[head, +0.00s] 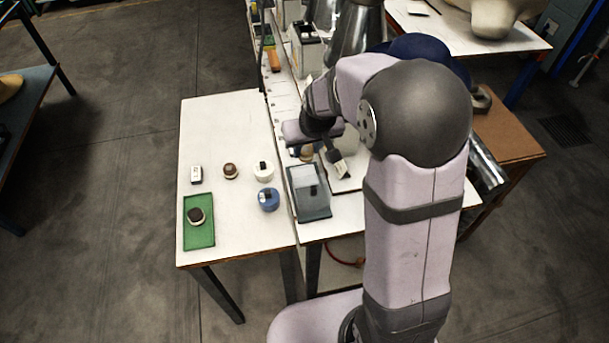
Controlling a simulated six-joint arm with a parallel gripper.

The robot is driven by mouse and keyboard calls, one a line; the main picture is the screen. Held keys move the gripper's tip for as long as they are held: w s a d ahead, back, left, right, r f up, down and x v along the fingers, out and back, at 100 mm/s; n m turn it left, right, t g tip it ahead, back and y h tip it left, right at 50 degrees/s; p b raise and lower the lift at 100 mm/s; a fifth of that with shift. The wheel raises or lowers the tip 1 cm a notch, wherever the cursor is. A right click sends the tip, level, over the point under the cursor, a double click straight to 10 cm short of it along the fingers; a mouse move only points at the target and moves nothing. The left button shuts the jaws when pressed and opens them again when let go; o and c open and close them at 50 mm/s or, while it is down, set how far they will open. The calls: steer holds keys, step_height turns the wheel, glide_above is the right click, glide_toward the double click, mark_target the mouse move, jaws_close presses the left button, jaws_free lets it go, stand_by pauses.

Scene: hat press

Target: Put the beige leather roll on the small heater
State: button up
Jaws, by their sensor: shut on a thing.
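My gripper (309,146) is above the white bench beyond the grey box, mostly hidden by my own wrist. A small tan piece, which looks like the beige leather roll (307,154), shows just under the wrist. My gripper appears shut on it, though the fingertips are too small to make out. I cannot tell for sure which thing is the small heater. A dark grey box (309,192) with a glassy top and a small black item on it stands just in front of my gripper.
The left table holds a white round pot (263,171), a blue one (268,199), a brown roll (231,171), a small white device (196,174) and a green tray (199,236) with a dark-topped round piece. The left table's far part is clear. Tall metal cones stand behind.

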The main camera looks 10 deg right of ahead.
steer(key=shift+w+f, duration=0.1)
steer(key=shift+f, duration=0.15)
steer(key=shift+w+r+m, duration=0.25)
steer(key=shift+w+m, duration=0.15)
steer(key=shift+w, duration=0.25)
steer(key=shift+f, duration=0.1)
steer(key=p, duration=0.1)
glide_toward(304, 173)
steer(key=shift+w+a+f, duration=0.2)
steer(key=shift+w+f, duration=0.5)
steer(key=shift+w, duration=0.3)
steer(key=shift+w+f+p, duration=0.1)
steer(key=shift+f+p, duration=0.2)
steer(key=shift+f, duration=1.35)
steer(key=shift+f, duration=0.25)
steer(key=o, duration=1.1)
steer(key=shift+r, duration=0.1)
